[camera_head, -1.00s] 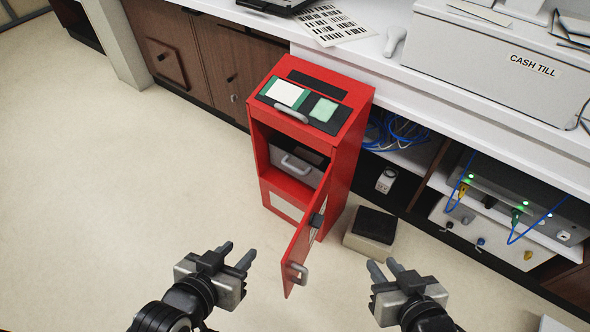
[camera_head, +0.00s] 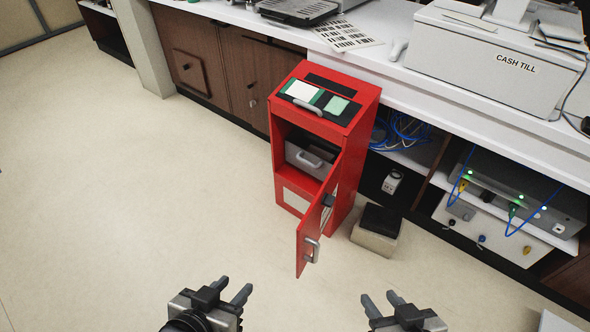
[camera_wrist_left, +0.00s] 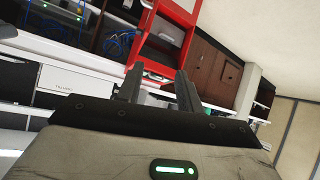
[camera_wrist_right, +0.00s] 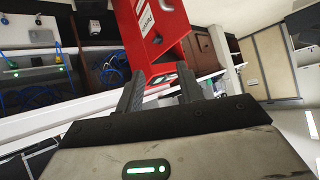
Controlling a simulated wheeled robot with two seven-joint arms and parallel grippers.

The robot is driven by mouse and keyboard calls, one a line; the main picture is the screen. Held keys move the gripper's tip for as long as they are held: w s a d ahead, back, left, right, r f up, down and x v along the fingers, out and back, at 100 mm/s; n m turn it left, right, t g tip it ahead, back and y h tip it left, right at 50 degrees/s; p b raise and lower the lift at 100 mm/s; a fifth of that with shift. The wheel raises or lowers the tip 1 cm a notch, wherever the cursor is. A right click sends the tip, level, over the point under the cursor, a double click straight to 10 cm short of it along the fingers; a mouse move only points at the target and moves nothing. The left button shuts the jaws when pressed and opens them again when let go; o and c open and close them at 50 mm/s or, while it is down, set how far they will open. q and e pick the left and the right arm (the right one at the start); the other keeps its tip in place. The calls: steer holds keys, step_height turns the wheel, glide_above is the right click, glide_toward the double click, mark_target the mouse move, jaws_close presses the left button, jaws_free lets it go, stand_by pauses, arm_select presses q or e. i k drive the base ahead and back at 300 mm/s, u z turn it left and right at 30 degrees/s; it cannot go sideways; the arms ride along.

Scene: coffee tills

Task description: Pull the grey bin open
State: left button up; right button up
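The grey bin (camera_head: 304,161) is a box with a light handle on its front, sitting inside the open compartment of a red cabinet (camera_head: 349,150). The cabinet's red door (camera_head: 311,232) stands swung open toward me, with a grey handle on it. My left gripper (camera_head: 232,288) is open and empty in front of the cabinet, low in the head view. My right gripper (camera_head: 382,302) is open and empty to its right. Both are well apart from the bin. The red cabinet also shows in the left wrist view (camera_wrist_left: 162,50) and right wrist view (camera_wrist_right: 153,45).
A box with a black top (camera_head: 376,229) stands on the floor right of the cabinet. A white counter (camera_head: 470,102) carries the cash till (camera_head: 487,60); blue cables (camera_head: 401,131) hang below it. The floor (camera_head: 130,200) on the left is clear.

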mark_target(296, 143)
steer(key=u, duration=1.45)
steer(key=i, duration=2.9)
steer(key=z, duration=2.8)
steer(key=i, duration=0.5)
steer(key=u, duration=0.1)
